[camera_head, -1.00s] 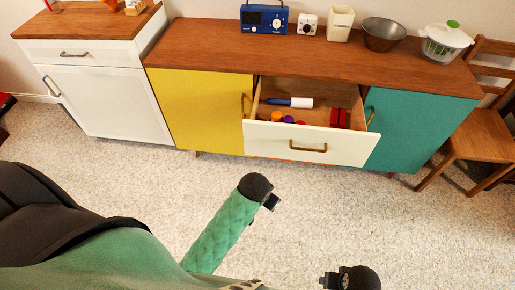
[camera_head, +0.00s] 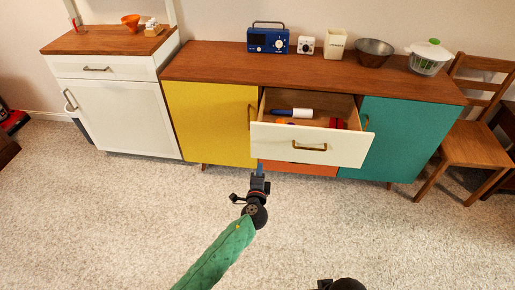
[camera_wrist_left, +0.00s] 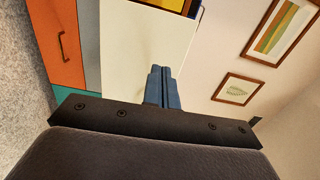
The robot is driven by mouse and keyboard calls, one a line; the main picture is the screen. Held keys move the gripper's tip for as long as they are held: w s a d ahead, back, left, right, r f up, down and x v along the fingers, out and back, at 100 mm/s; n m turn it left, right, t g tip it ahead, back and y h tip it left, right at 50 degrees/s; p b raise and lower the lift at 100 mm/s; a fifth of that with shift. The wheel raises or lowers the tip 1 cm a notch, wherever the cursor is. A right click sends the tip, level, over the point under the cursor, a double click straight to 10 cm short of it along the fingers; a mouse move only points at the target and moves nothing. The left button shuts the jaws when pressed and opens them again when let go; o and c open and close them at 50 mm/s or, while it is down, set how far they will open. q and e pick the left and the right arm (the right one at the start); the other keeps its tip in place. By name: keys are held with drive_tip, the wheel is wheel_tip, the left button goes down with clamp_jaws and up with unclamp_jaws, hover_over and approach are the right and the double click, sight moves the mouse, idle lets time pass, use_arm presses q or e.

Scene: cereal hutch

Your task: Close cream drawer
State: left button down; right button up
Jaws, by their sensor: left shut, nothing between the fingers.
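The cream drawer (camera_head: 290,146) is pulled out of the sideboard between the yellow and teal doors, with a brass handle on its front. Inside lie a blue-and-white rolled item (camera_head: 293,113) and some red and orange things. My left gripper (camera_head: 259,168) is in front of the sideboard, just below and left of the drawer front's left end. Its blue fingers (camera_wrist_left: 162,87) are together and empty. In the left wrist view the cream drawer front (camera_wrist_left: 130,50) is just beyond them; I cannot tell if they touch. My right gripper is not clearly shown; only a dark part of my right arm shows at the bottom.
The sideboard has a yellow door (camera_head: 212,122), a teal door (camera_head: 400,138) and an orange front (camera_head: 300,168) below the drawer. A white cabinet (camera_head: 118,112) stands left and a wooden chair (camera_head: 470,145) right. The carpet in front is clear.

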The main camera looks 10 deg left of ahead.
use_arm(q)
drive_tip(key=p, duration=0.3)
approach(267, 138)
drive_tip(key=w, duration=0.3)
use_arm(e)
drive_tip(key=s+d+r+g+h, duration=0.1)
drive_tip(key=d+r, duration=0.2)
drive_tip(key=r, duration=0.1)
use_arm(q)
drive_tip(key=w, duration=0.2)
drive_tip(key=shift+w+a+m+h, duration=0.25)
drive_tip(key=shift+w+m+h, duration=0.05)
drive_tip(key=shift+w, duration=0.1)
drive_tip(key=shift+w+p, duration=0.3)
drive_tip(key=shift+w, duration=0.2)
use_arm(e)
drive_tip(key=shift+w+f, duration=0.25)
drive_tip(key=shift+f, duration=1)
drive_tip(key=shift+w+f, duration=0.25)
drive_tip(key=shift+f, duration=0.95)
use_arm(q)
drive_tip(key=shift+w+f, duration=0.1)
drive_tip(key=shift+w, duration=0.05)
